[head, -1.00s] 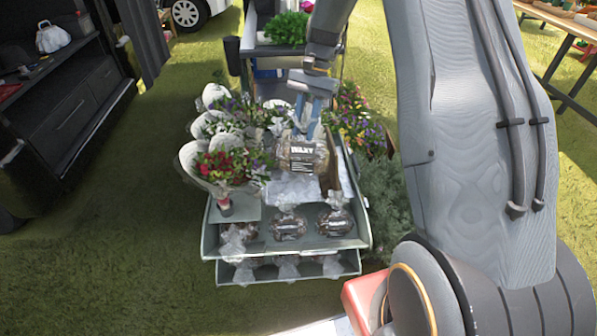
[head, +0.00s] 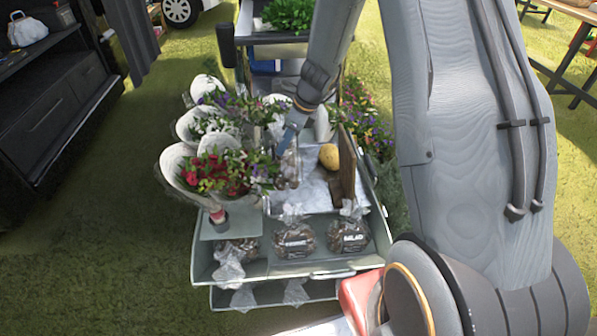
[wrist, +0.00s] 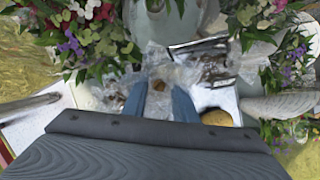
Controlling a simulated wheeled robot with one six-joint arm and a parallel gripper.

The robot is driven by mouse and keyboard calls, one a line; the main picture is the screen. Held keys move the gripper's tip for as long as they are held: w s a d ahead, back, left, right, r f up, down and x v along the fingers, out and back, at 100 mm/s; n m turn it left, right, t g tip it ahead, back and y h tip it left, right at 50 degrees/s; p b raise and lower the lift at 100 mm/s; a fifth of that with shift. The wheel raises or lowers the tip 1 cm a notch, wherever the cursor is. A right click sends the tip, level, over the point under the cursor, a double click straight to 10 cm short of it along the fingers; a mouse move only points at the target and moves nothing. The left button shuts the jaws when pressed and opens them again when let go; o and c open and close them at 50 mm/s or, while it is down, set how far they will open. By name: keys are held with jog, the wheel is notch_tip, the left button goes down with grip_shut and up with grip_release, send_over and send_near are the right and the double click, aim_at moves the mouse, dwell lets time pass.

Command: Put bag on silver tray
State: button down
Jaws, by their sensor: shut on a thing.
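My gripper (head: 291,138), with blue fingers, is shut on a clear plastic bag (head: 288,170) with brownish contents. The bag hangs below the fingers beside the flower bouquets, over the left part of the silver tray (head: 312,190). I cannot tell whether it touches the tray. In the wrist view the bag's clear plastic (wrist: 160,66) shows between and beyond the blue fingers (wrist: 159,100). The silver tray lies on the cart, with a yellow roundish thing (head: 329,156) at its back right; this thing also shows in the wrist view (wrist: 216,117).
Bouquets in white wrap (head: 212,172) crowd the cart's left side, close to my gripper. A brown wooden board (head: 347,168) stands upright at the tray's right. Several similar bags (head: 294,239) sit in the cart's front compartment. Purple flowers (head: 365,122) stand at the right.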

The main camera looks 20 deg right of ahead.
aim_at(286, 165)
notch_tip(286, 165, down, 9)
jog(key=shift+r+b, duration=0.1)
jog(key=shift+b, duration=0.55)
jog(key=c, duration=1.4)
grip_release()
jog(key=shift+f, duration=0.2)
jog(key=shift+c, duration=0.2)
jog(key=p+v, duration=0.1)
jog(key=v, duration=1.1)
jog(key=shift+a+r+p, duration=0.1)
jog(key=shift+r+p, duration=0.05)
jog(key=shift+p, duration=0.2)
jog(key=s+d+r+n+g+h, duration=0.1)
jog(key=s+r+n, duration=0.3)
jog(key=s+n, duration=0.3)
jog(key=s+d+r+n+h, duration=0.1)
jog(key=s+d+r+n, duration=0.1)
jog(key=s+r+n, duration=0.2)
jog(key=s+d+r+n+g+h, duration=0.1)
jog(key=s+r+n, duration=0.4)
jog(key=s+n, duration=0.6)
jog(key=s+d, duration=0.1)
jog(key=s, duration=0.3)
jog(key=shift+s+d+g+h, duration=0.15)
jog(key=shift+s+g+h, duration=0.15)
jog(key=shift+s+h, duration=0.1)
